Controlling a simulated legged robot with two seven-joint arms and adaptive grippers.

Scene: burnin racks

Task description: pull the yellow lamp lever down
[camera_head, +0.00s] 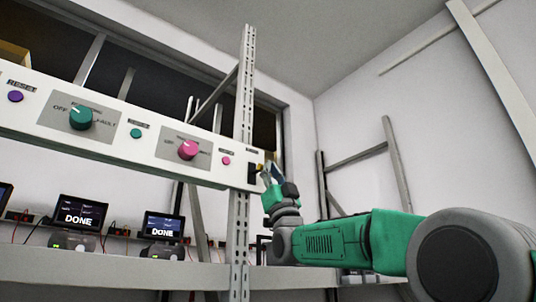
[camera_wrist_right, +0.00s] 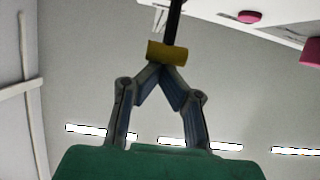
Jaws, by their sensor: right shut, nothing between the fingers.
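The lamp lever has a yellow grip (camera_wrist_right: 167,52) on a dark shaft (camera_wrist_right: 174,22) in the right wrist view. In the head view only a small yellow part (camera_head: 260,167) shows at the right end of the white panel, partly hidden by my gripper. My right gripper (camera_head: 268,174) is at that panel end, with its arm coming in from the right. In the right wrist view its fingertips (camera_wrist_right: 162,70) meet at the yellow grip, with nothing between them. They look touching or very near it; I cannot tell which. My left gripper is not in view.
The white panel (camera_head: 120,138) carries a teal knob (camera_head: 80,118), a pink knob (camera_head: 187,150) and small buttons. A perforated upright post (camera_head: 243,95) stands just left of my gripper. Below, screens (camera_head: 80,213) reading DONE sit on a shelf. Open room lies right of the panel.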

